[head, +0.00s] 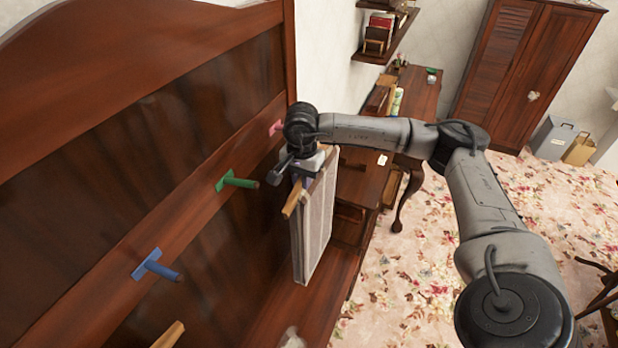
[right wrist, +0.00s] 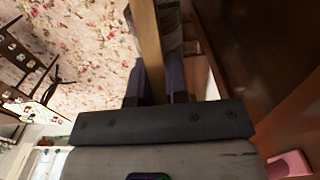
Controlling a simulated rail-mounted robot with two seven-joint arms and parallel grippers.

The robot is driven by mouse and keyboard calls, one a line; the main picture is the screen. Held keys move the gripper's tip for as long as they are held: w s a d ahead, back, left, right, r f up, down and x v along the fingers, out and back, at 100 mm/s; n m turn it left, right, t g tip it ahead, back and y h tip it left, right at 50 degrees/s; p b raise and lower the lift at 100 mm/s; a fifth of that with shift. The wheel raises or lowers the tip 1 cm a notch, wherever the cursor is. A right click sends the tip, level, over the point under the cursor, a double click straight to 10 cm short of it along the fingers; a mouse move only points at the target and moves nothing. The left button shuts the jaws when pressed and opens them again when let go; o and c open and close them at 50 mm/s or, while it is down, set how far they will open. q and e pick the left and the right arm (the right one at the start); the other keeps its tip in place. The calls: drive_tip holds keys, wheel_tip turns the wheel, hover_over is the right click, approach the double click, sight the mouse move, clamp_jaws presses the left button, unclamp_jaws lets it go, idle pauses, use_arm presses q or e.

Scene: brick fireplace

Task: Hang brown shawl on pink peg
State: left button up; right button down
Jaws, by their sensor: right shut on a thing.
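The shawl (head: 318,215), greyish-brown with pale stripes, hangs from a light wooden bar (head: 291,205) in front of the rack. My right gripper (head: 303,180) is shut on the bar and holds the shawl clear of the pegs. In the right wrist view the bar (right wrist: 147,45) runs between the two fingers, with part of the shawl (right wrist: 170,28) beside it. The pink peg (head: 276,127) sticks out of the dark wooden panel just left of my wrist; its tip is partly hidden. It also shows in the right wrist view (right wrist: 288,165), at the bottom right. My left gripper is out of view.
A green peg (head: 238,181) and a blue peg (head: 157,267) stand out from the same panel, nearer to me. Another light wooden piece (head: 169,336) shows at the bottom edge. A wooden desk (head: 412,92) stands beyond the rack. The flowered floor (head: 420,265) is open at right.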

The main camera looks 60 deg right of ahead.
drive_tip(key=w+f, duration=0.2)
drive_tip(key=w, duration=0.4)
drive_tip(key=shift+w+a+f, duration=0.15)
drive_tip(key=shift+w+f, duration=0.05)
drive_tip(key=shift+w, duration=0.2)
idle(0.3)
idle(0.4)
drive_tip(key=c, duration=1.2)
unclamp_jaws()
drive_tip(key=shift+o, duration=0.7)
drive_tip(key=shift+f, duration=0.1)
